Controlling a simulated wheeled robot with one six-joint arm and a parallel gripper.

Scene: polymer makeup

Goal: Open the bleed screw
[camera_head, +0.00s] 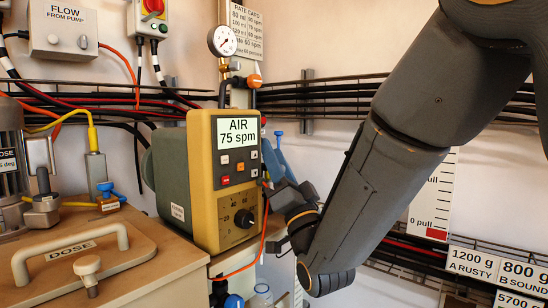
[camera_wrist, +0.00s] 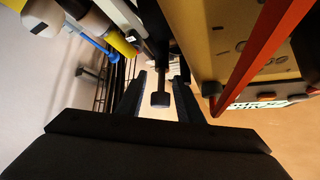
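The yellow pump (camera_head: 205,225) stands on the bench; its display reads AIR, 75 spm. My gripper (camera_head: 282,200) is at the pump's right side, partly hidden behind its own wrist. In the wrist view my gripper (camera_wrist: 160,78) has its two fingers apart. A small dark round knob on a thin stem (camera_wrist: 161,99) shows between the fingers, with a gap on each side. It may be the bleed screw; no label on it is readable. The pump's yellow side (camera_wrist: 215,30) is close on the right in the wrist view.
A red-orange tube (camera_wrist: 265,45) runs close to the right finger. A blue handle (camera_head: 278,150) stands just behind my gripper. A pressure gauge (camera_head: 223,40) rises above the pump. The dose lid (camera_head: 75,255) is on the bench at left. Cables line the wall.

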